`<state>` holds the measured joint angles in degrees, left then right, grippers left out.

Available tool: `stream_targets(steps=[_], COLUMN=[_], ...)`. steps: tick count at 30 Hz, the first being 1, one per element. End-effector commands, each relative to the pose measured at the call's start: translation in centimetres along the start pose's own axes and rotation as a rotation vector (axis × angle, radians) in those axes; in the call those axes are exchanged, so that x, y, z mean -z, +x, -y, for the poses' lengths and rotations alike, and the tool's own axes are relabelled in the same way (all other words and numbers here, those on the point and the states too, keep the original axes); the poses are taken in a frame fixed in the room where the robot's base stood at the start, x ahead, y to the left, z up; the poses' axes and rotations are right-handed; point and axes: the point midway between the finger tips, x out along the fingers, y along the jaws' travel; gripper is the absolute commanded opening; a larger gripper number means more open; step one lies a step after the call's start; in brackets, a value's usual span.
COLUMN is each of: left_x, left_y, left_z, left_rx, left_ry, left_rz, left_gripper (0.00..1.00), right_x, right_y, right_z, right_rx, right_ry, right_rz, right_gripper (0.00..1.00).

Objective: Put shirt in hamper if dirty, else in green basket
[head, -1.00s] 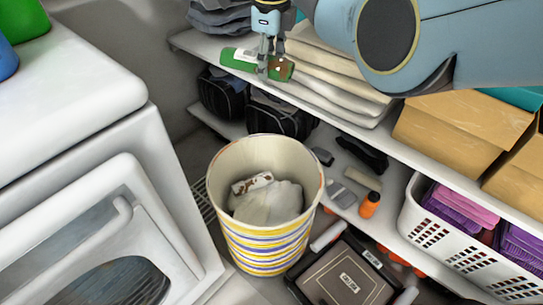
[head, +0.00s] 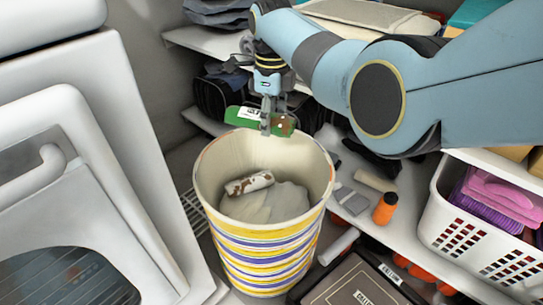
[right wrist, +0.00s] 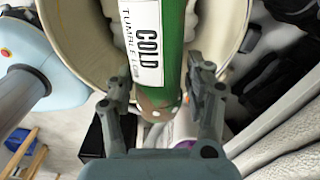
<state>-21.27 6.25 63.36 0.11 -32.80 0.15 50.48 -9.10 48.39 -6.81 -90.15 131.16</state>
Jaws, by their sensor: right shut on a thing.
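The shirt (head: 239,117) is a green roll with a white label; its right end is brown with pale spots. My right gripper (head: 267,129) is shut on it near the brown end and holds it above the back rim of the striped hamper (head: 262,243). In the right wrist view the shirt (right wrist: 173,38) lies between the fingers, and its label reads "COLD" and "TUMBLE LOW". Inside the hamper are pale cloth (head: 272,204) and a white roll with brown stains (head: 249,184). My left gripper is not in view. No green basket shows in the current views.
A white machine (head: 70,170) with a round window stands left of the hamper. Shelves behind and right hold dark bags, an orange bottle (head: 386,208) and a white basket (head: 462,235) with pink and purple cloth. A dark box (head: 355,282) sits right of the hamper's base.

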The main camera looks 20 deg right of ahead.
Motion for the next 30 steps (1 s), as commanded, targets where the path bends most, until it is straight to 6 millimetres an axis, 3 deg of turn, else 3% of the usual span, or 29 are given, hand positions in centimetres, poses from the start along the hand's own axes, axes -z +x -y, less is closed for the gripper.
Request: stream_targets(steps=[1, 4, 14, 20, 30], left_x=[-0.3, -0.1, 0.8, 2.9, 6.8], left_y=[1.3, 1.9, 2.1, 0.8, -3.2], left_z=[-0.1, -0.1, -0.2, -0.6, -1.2], left_rx=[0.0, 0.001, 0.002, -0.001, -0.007], left_ry=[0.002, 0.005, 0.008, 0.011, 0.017], left_rz=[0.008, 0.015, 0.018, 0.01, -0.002], left_gripper=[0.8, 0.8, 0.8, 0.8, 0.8], right_x=[0.2, 0.3, 0.5, 0.5, 0.6], right_y=[2.4, 4.1, 6.0, 7.1, 9.3], right_z=[-0.2, -0.5, -0.7, -0.8, -0.8], right_rx=[-0.01, -0.019, -0.026, -0.027, -0.028], right_ry=[0.0, 0.0, 0.0, 0.0, 0.0], right_rz=[-0.007, -0.013, -0.018, -0.019, -0.019], right_gripper=[0.16, 0.16, 0.16, 0.16, 0.16])
